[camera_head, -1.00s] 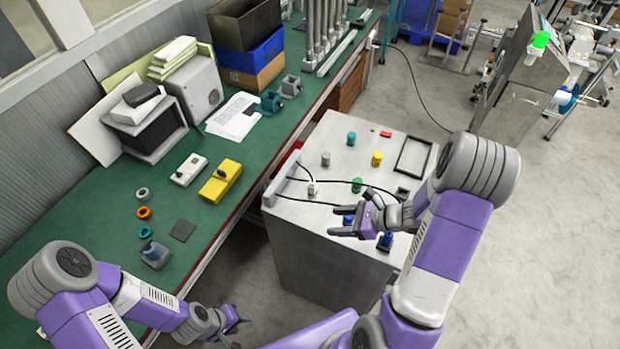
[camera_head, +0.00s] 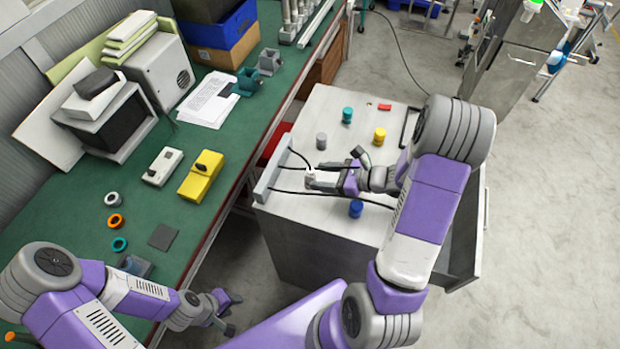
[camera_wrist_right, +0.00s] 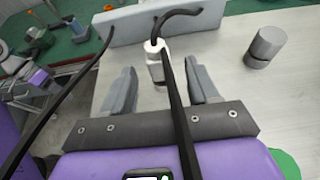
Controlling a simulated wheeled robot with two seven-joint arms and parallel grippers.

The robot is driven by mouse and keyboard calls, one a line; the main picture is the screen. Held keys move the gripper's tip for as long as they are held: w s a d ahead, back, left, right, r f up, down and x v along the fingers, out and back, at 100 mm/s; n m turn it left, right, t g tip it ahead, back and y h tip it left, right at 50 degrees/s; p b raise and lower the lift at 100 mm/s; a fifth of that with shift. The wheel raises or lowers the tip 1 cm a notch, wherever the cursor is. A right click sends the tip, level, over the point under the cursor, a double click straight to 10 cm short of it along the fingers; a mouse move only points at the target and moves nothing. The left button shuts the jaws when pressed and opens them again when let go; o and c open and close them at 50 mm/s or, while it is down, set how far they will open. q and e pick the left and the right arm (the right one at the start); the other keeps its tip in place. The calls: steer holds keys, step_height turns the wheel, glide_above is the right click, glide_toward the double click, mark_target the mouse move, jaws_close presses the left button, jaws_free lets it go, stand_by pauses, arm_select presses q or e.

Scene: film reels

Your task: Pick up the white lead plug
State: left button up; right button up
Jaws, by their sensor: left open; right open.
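The white lead plug (camera_head: 310,173) stands on the grey cabinet top with a black cable rising from it. It also shows in the right wrist view (camera_wrist_right: 153,48), just beyond and between the fingertips. My right gripper (camera_head: 322,178) is open, low over the cabinet top, its fingers pointing left at the plug. In the right wrist view (camera_wrist_right: 160,74) gaps show between the plug and both fingers. My left gripper (camera_head: 232,311) is open and empty beside the bench, far from the plug.
A grey socket bar (camera_head: 270,172) stands at the cabinet's left edge, close behind the plug. Grey (camera_head: 321,141), teal (camera_head: 347,115), yellow (camera_head: 379,136) and blue (camera_head: 356,208) cylinders stand on the top. Black cables run across it. The green bench (camera_head: 135,205) is at left.

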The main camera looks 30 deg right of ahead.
steer(key=x, duration=0.6)
steer(key=shift+w+a, duration=0.1)
steer(key=shift+a, duration=0.05)
steer(key=shift+r, duration=0.1)
steer(key=c, duration=1.1)
